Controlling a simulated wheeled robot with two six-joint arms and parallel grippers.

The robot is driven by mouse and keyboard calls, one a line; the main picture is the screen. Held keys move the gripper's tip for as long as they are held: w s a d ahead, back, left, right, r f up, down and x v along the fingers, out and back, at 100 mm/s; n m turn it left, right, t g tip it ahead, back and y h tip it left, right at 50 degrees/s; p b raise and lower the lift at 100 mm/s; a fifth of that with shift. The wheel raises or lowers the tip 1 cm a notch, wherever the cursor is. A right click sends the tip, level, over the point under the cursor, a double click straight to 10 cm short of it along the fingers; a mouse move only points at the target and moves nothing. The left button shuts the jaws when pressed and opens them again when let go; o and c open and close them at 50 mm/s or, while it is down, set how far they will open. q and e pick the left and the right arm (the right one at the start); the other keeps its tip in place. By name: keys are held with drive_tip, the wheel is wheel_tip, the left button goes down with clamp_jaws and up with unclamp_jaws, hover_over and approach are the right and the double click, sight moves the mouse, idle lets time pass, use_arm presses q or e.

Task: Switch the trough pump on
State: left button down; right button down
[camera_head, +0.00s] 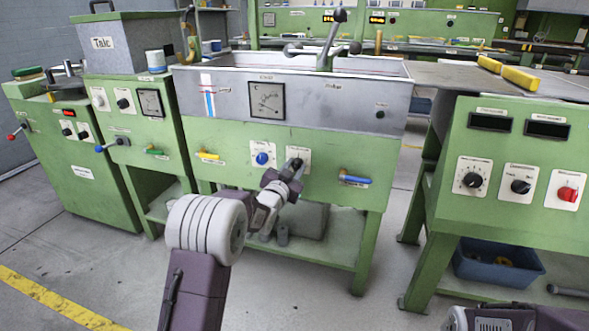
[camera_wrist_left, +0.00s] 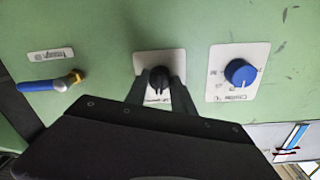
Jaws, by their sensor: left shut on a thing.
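The trough (camera_head: 345,95) is a grey basin on a green cabinet with a dial gauge on its front. On the green front panel, a white plate carries a black knob (camera_head: 296,163). My left gripper (camera_head: 288,174) is at this knob, its fingers on either side of it. In the left wrist view the black knob (camera_wrist_left: 158,78) sits between the two dark fingertips, which are shut on it. The lettering on its plate is partly covered and too small to read.
A blue knob (camera_head: 262,158) sits beside the black one. A blue-handled valve (camera_head: 355,180) is to its right and a yellow-handled one (camera_head: 208,155) to its left. Another green machine (camera_head: 470,145) stands at right, with a blue bin (camera_head: 497,264) below.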

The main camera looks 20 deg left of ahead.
use_arm(q)
drive_tip(key=m+b, duration=0.1)
drive_tip(key=m, duration=0.4)
drive_tip(key=m+b, duration=0.1)
drive_tip(key=m, duration=0.4)
drive_tip(key=shift+d+g, duration=0.1)
drive_tip(key=shift+g, duration=0.2)
drive_tip(key=shift+m+y, duration=0.3)
drive_tip(key=c, duration=1.1)
unclamp_jaws()
drive_tip(key=shift+o, duration=0.2)
drive_tip(key=shift+s, duration=0.1)
